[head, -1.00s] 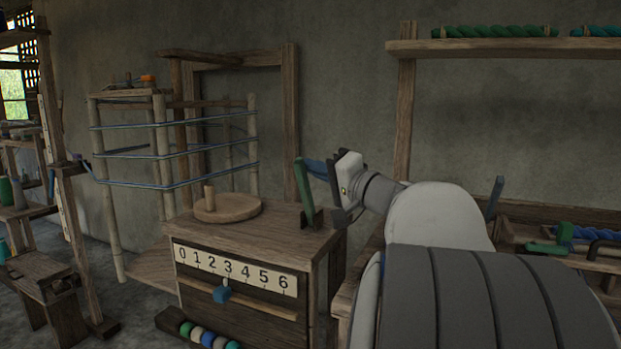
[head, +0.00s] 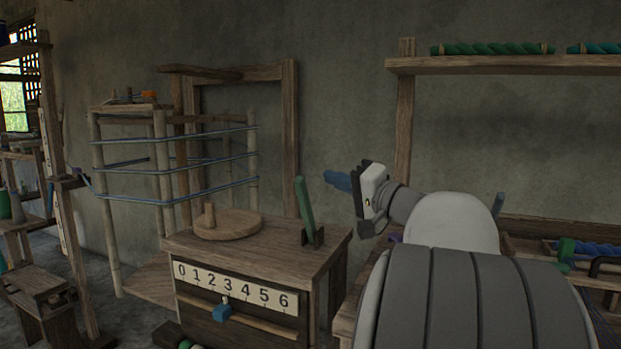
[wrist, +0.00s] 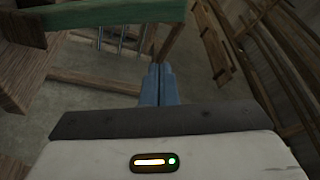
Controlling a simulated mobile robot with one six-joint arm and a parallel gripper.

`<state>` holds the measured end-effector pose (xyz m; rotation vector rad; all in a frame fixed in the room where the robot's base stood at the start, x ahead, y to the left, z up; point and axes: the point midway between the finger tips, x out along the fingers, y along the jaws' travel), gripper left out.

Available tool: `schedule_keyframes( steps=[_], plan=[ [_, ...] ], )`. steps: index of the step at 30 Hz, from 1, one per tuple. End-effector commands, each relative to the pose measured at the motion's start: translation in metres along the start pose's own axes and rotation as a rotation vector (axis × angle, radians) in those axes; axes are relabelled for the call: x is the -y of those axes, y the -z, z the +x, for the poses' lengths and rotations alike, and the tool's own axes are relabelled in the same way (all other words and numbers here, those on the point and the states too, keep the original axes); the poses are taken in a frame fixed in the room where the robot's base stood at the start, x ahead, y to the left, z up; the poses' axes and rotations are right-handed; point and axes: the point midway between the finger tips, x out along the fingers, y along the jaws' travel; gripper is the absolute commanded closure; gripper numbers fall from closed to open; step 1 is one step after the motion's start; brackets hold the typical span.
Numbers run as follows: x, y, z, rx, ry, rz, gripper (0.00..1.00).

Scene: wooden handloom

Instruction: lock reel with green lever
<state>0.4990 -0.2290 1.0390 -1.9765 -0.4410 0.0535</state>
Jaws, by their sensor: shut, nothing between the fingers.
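The green lever (head: 305,210) stands in a small dark bracket at the right of the wooden cabinet top (head: 265,258), leaning slightly left. My gripper (head: 327,178) is just right of the lever's upper end, blue fingers pointing left. In the head view the fingers appear apart from the lever. In the wrist view the shut fingers (wrist: 157,72) hold nothing. A green bar, likely the lever, crosses the top left of the wrist view (wrist: 75,26). The reel (head: 160,150), a pale pole frame wound with blue yarn, stands at the left behind the cabinet.
A round wooden disc (head: 228,226) with a peg sits on the cabinet. A numbered scale (head: 238,287) with a blue slider (head: 222,313) is on its front. A shelf with twisted skeins (head: 490,48) hangs at upper right. Air above the cabinet is open.

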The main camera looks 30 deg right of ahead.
Motion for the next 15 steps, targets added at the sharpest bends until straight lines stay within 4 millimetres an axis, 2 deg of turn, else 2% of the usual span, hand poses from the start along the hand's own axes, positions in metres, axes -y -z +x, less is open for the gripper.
schedule_keyframes(
  steps=[1,6,10,15],
  plan=[
    [0.002,0.002,-0.014,-0.006,-0.003,-0.001,1.00],
    [0.002,0.002,-0.044,-0.005,-0.002,0.000,1.00],
    [0.002,0.001,-0.058,-0.003,-0.001,-0.001,1.00],
    [0.002,0.000,-0.064,-0.001,0.001,-0.001,1.00]
  ],
)
